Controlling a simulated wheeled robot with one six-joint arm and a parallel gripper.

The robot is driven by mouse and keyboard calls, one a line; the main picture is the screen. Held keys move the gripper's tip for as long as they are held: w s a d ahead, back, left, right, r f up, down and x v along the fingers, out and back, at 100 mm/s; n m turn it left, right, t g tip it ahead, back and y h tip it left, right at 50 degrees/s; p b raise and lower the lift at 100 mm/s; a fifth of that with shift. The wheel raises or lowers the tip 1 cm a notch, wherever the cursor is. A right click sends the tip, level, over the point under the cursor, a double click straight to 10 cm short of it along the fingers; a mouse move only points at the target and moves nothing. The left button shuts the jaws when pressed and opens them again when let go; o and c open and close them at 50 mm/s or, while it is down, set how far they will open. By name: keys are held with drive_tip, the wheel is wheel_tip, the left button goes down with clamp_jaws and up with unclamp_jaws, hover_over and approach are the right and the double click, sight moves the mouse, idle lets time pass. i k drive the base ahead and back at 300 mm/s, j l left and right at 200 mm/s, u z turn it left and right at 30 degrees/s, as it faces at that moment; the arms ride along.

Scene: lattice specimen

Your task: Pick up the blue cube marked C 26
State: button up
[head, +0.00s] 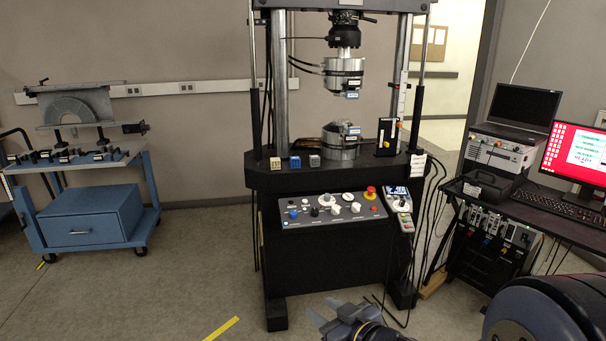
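A small blue cube (295,162) sits on the black front ledge of the testing machine (345,178). Its marking is too small to read. It stands between a beige cube (275,164) on its left and a grey cube (314,161) on its right, with small gaps between them. My gripper (322,309) is low at the bottom of the picture, in front of the machine and well below the cubes. Its two fingers are apart and nothing shows between them.
The machine's sloped control panel (332,209) with knobs juts out below the ledge. A metal lower grip (341,142) stands right of the cubes, and a tall column (279,80) rises behind them. A blue cart (85,214) is at left, a computer desk (545,205) at right.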

sight(294, 160)
drive_tip(key=i+j+z, duration=0.25)
drive_tip(key=i+j, duration=0.35)
drive_tip(key=i, duration=0.3)
drive_tip(key=i+j+z, duration=0.3)
drive_tip(key=i+j, duration=0.45)
drive_tip(key=i+j+z, duration=0.25)
drive_tip(key=i+j, duration=0.55)
drive_tip(key=j, duration=0.15)
